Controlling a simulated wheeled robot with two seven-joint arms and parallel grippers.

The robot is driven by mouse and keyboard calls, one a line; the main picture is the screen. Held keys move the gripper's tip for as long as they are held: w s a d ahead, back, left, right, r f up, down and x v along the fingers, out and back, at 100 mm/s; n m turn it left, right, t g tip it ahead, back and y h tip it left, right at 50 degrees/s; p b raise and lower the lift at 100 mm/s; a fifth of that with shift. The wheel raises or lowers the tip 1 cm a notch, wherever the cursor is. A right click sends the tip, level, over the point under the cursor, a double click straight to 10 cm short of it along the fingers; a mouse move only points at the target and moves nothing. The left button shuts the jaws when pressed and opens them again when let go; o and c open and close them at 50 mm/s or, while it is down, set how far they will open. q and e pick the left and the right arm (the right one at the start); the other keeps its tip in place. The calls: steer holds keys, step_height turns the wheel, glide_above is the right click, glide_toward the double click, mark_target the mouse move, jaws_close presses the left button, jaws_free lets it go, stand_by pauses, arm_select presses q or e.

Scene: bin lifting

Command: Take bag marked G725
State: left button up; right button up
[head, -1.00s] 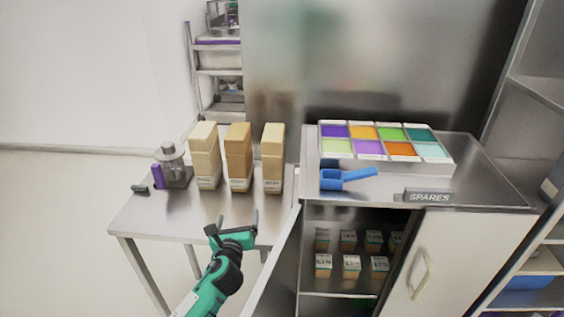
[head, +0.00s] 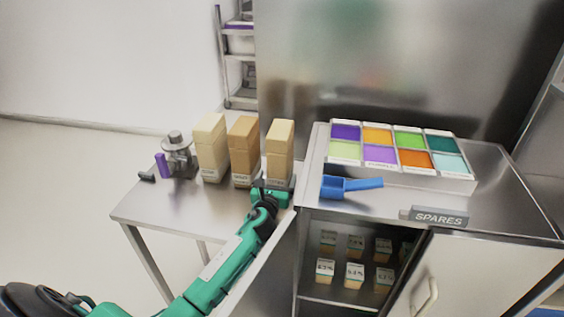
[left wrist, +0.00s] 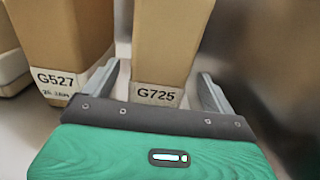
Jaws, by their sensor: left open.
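The bag marked G725 (head: 280,148) is the rightmost of three upright tan bags on the left metal table. Its label reads clearly in the left wrist view (left wrist: 160,60). My left gripper (head: 272,184) is at the front of this bag, low down. In the left wrist view my left gripper (left wrist: 163,88) is open, with one finger on each side of the bag's lower part. I cannot tell whether the fingers touch it. The bag's base is partly hidden behind the gripper in the head view. My right gripper is not in view.
The bag marked G527 (left wrist: 65,45) stands close on the left, with another bag (head: 211,145) beyond it. A grinder-like device (head: 177,155) is farther left. The cabinet (head: 400,208) on the right carries a coloured tray (head: 455,182) and a blue scoop (head: 345,187); its doors are open.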

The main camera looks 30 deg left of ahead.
arm_select(q)
steer(key=shift+x, duration=0.8)
steer(key=x, duration=0.3)
steer(key=shift+w, duration=0.2)
steer(key=shift+w+a, duration=0.15)
steer(key=shift+w, duration=0.05)
steer(key=c, duration=1)
steer(key=shift+w+r, duration=0.1)
steer(key=shift+r, duration=0.1)
steer(key=shift+c, duration=1.3)
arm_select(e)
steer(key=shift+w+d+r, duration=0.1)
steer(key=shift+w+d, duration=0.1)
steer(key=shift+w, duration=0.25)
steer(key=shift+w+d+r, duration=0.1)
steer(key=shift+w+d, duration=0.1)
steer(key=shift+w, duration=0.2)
